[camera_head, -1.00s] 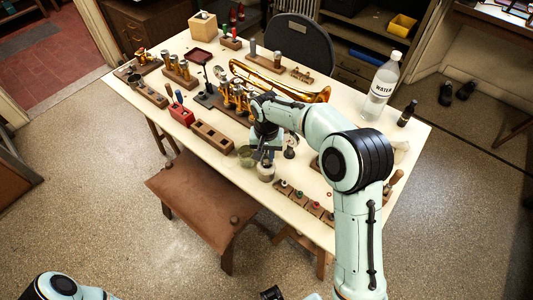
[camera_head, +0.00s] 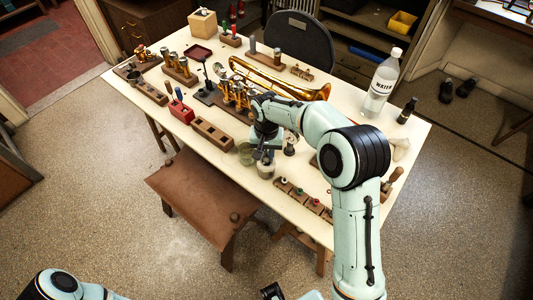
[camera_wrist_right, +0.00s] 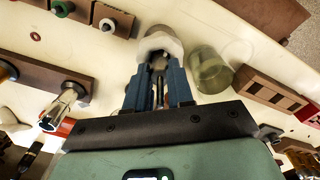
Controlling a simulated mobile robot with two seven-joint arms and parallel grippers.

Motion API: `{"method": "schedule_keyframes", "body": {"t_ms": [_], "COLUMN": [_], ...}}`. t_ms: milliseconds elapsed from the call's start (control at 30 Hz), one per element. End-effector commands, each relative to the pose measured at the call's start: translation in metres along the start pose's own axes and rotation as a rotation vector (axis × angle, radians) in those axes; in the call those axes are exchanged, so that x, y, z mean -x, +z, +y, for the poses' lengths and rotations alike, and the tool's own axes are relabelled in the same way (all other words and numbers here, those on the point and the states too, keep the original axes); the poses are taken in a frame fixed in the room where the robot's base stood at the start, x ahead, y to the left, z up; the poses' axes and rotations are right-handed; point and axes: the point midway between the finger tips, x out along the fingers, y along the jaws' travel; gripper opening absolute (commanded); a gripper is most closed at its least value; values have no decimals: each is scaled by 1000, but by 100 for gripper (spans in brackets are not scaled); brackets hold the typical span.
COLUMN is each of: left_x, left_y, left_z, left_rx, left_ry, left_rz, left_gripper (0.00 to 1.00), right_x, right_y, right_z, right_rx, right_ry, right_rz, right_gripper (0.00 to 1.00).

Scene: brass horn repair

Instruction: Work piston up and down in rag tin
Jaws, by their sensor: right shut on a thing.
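My right gripper (camera_wrist_right: 159,88) points down over the front edge area of the table, its two blue fingers shut on a metal piston (camera_wrist_right: 158,66). The rag tin (camera_wrist_right: 160,32), with white cloth at its mouth, lies straight beyond the fingertips in the right wrist view. The piston's far end overlaps the tin's mouth; how deep it sits is hidden. In the head view the tin (camera_head: 265,170) shows just below my right gripper (camera_head: 264,155); the piston is hard to make out there.
A greenish glass jar (camera_wrist_right: 210,70) stands close beside the tin. A wooden block with slots (camera_head: 212,136) is left of it, and a row of small blocks with coloured caps (camera_head: 303,198) is to the right. The brass horn (camera_head: 275,80) lies behind. A water bottle (camera_head: 383,85) stands at right.

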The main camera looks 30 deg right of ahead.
Motion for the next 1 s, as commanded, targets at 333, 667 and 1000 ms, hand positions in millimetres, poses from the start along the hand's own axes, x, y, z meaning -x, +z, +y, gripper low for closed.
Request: {"method": "schedule_keyframes", "body": {"t_ms": [333,667,1000], "left_x": [9,15,32], "left_y": [-2,-4,-10], "left_z": [4,7,15], "left_rx": [-2,-3,-6], "left_ry": [1,3,6], "left_rz": [4,7,18], "left_gripper": [43,43,43], "right_x": [12,20,45], "right_y": [0,0,-1], "right_z": [0,0,0], "right_rx": [0,0,0], "right_ry": [0,0,-1], "right_rz": [0,0,2], "right_gripper": [0,0,0]}}
